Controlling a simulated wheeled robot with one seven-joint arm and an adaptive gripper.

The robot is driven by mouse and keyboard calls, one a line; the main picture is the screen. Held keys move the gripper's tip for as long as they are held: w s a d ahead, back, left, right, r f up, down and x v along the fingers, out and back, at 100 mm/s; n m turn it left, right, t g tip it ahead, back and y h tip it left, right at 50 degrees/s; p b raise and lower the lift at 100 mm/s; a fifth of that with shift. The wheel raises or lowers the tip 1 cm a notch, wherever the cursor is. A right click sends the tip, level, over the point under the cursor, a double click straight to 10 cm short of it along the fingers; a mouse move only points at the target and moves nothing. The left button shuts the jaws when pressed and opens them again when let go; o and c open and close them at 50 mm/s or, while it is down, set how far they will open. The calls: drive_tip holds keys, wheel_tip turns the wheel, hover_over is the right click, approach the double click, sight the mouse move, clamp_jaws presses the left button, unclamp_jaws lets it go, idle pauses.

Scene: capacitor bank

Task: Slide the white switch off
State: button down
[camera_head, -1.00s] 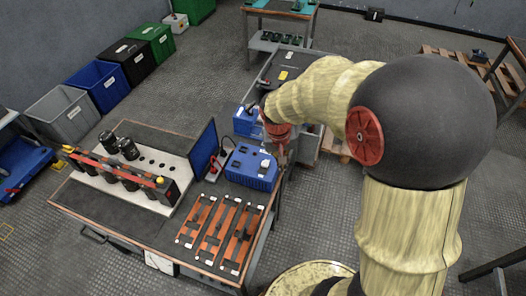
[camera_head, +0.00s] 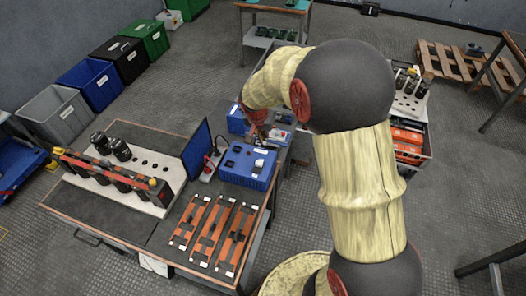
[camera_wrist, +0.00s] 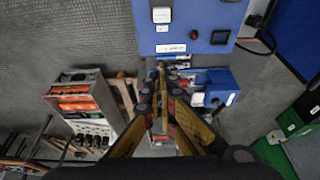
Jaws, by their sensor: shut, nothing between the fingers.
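The blue box (camera_head: 246,172) stands on the right part of the workbench, with a white switch (camera_head: 259,163) on its top. In the wrist view the box's blue face (camera_wrist: 205,12) fills the top edge. The white switch (camera_wrist: 161,14) sits there near the face's left side, with a second white part just below it. My gripper (camera_wrist: 162,72) is shut and empty. Its fingertips appear just below the box's labelled edge, apart from the switch.
A blue panel (camera_head: 197,150) stands left of the box. Orange strips (camera_head: 211,232) with black parts lie in front. A white rack (camera_head: 120,180) with black capacitors fills the left. A red light (camera_wrist: 194,34) and black socket (camera_wrist: 220,37) share the box face. A cart (camera_wrist: 88,104) stands beyond.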

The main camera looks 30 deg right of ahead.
sight(262, 161)
drive_tip(key=b+x, duration=0.3)
drive_tip(key=x, duration=0.7)
drive_tip(key=shift+d+f, duration=0.15)
drive_tip(key=shift+f, duration=0.05)
drive_tip(key=shift+s+a+r+b, duration=0.25)
drive_tip(key=shift+s+a+b, duration=0.1)
drive_tip(key=shift+s+a, duration=1.05)
drive_tip(key=shift+a, duration=0.1)
drive_tip(key=shift+a, duration=0.1)
drive_tip(key=shift+s+a+b, duration=0.9)
drive_tip(key=shift+s+b, duration=0.1)
